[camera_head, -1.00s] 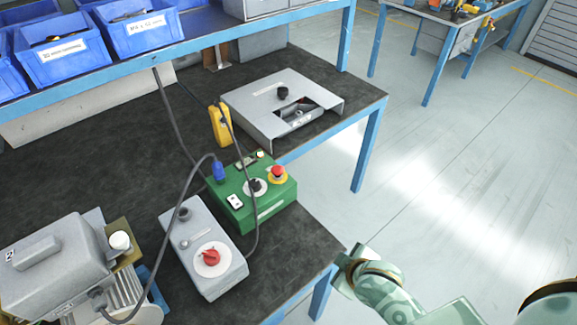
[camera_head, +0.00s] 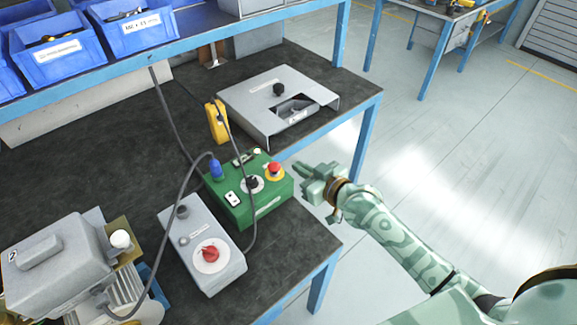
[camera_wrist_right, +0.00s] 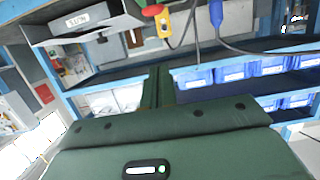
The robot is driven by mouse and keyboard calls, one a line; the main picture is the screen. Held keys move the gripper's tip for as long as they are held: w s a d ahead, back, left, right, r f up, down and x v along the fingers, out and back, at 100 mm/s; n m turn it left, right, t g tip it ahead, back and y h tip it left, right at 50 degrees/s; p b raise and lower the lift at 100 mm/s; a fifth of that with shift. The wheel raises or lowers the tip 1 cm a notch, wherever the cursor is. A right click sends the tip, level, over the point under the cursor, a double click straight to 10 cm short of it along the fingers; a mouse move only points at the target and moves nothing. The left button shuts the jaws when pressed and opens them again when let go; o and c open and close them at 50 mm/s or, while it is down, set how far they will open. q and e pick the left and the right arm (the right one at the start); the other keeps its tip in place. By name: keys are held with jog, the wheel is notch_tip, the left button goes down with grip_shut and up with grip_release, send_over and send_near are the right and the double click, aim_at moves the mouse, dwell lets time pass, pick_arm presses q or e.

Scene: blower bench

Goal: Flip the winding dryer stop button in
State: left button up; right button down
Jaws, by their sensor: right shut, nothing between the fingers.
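A green control box (camera_head: 262,210) stands near the front edge of the bench. A red mushroom button (camera_head: 275,168) on a yellow collar sits at its right end, with a black knob (camera_head: 252,183) and a white switch plate (camera_head: 233,199) beside it. I cannot read the box's label. The red button also shows at the top of the right wrist view (camera_wrist_right: 152,10). My right gripper (camera_head: 303,172) is shut and empty, just right of the green box and apart from the button, beyond the bench edge. My left gripper is out of view.
A grey box with a red rotary knob (camera_head: 209,254) stands left of the green box. A motor unit (camera_head: 58,255) is at the lower left. A yellow pendant (camera_head: 216,121) and a grey sheet-metal housing (camera_head: 262,93) are behind. Cables loop over the green box. The floor at right is free.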

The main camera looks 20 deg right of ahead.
jog(key=b, duration=0.3)
send_over(280, 178)
jog(key=f, duration=0.3)
jog(key=shift+w, duration=0.25)
notch_tip(280, 178, down, 2)
jog(key=shift+s+f+b, duration=0.15)
jog(key=shift+f+b, duration=0.1)
jog(key=shift+b, duration=0.5)
jog(key=shift+f, duration=0.45)
